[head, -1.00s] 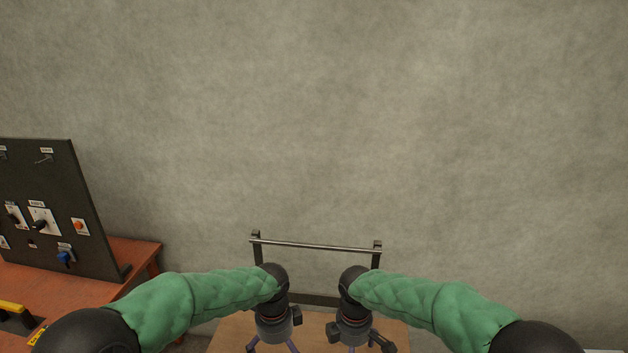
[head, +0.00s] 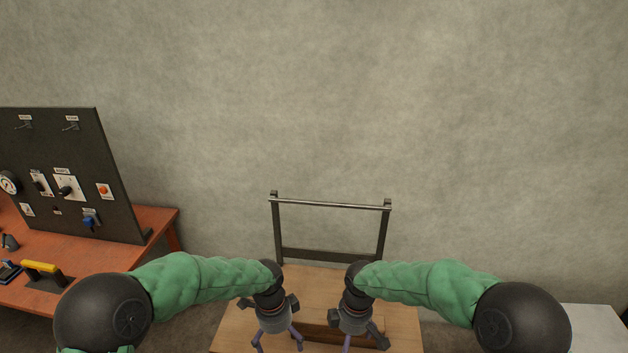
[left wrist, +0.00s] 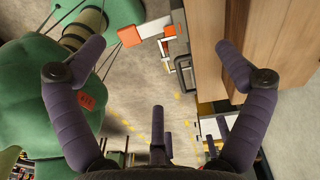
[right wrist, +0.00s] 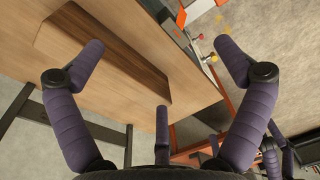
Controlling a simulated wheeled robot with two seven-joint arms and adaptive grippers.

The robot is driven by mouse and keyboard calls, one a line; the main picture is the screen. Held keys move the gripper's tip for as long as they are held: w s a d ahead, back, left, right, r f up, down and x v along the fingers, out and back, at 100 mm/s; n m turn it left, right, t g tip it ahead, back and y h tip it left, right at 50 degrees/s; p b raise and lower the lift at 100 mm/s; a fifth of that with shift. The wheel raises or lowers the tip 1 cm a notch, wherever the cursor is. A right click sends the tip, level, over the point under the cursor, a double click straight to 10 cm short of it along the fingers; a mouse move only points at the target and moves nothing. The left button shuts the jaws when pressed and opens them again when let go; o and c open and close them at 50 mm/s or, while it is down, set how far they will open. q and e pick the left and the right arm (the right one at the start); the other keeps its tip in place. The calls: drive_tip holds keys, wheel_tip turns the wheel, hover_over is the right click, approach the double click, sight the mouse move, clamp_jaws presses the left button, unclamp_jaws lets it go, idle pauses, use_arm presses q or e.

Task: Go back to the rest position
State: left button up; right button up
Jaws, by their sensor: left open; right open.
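My left gripper (head: 278,343) hangs low over the front of a wooden table (head: 305,285). Its purple fingers are spread and empty in the left wrist view (left wrist: 160,48), beside the wooden edge. My right gripper (head: 364,345) hangs at about the same height to the right. It is spread and empty in the right wrist view (right wrist: 158,48), with the table top beyond its fingers. A dark frame (head: 277,228) with a bare metal bar (head: 330,205) across its top stands at the table's back, behind both grippers. I see no spool.
An orange bench (head: 100,258) at the left carries a dark control panel (head: 85,150) and a yellow-handled item (head: 40,267). A pale surface (head: 595,325) is at the lower right. A grey wall closes the back.

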use_arm(q)
drive_tip(key=s+a+f+n+h, duration=0.3)
drive_tip(key=s+f+n, duration=1.85)
drive_tip(key=f, duration=0.35)
use_arm(e)
drive_tip(key=s+d+f+m+y, duration=0.3)
drive_tip(key=s+f+m, duration=1.5)
drive_tip(key=s+f, duration=0.55)
use_arm(q)
wheel_tip(320, 180, down, 8)
drive_tip(key=w+d+m+b, duration=0.1)
drive_tip(key=b, duration=0.9)
drive_tip(key=shift+w+d+m+t, duration=0.15)
drive_tip(key=shift+d+m+t, duration=0.15)
drive_tip(key=shift+m+t, duration=0.1)
use_arm(e)
drive_tip(key=w+a+f+n, duration=0.1)
drive_tip(key=w+a+f, duration=0.1)
drive_tip(key=f, duration=0.7)
drive_tip(key=shift+w+t, duration=0.4)
drive_tip(key=shift+w, duration=0.25)
use_arm(q)
drive_tip(key=shift+f, duration=0.15)
use_arm(e)
drive_tip(key=shift+a+f, duration=0.1)
